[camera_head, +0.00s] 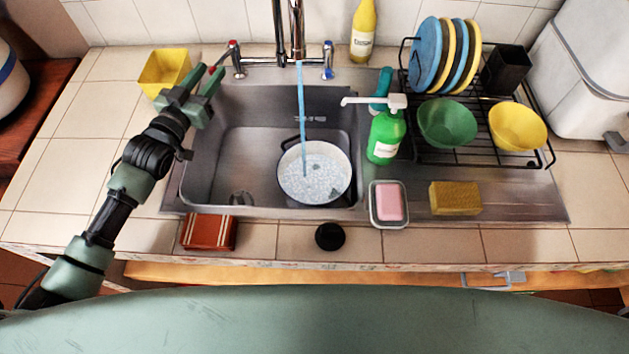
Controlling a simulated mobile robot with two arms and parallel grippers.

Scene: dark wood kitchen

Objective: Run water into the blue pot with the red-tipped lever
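The pot (340,198) stands in the right part of the steel sink. Its inside is white, its rim is dark, and pale rippling water shows in it. A blue stream of water (301,115) falls from the tap spout (297,40) into the pot. The red-tipped lever (233,45) stands left of the spout, on the tap's left valve. My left gripper (209,70) is just left of and in front of that valve, with its green fingers apart. I see nothing held between them, and no clear contact with the lever. My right gripper is not in view.
A yellow container (164,70) stands close left of my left gripper. A blue-tipped lever (328,46) is right of the spout. A green soap bottle (386,137) and a dish rack (470,152) stand right of the sink. The sink's left part is empty.

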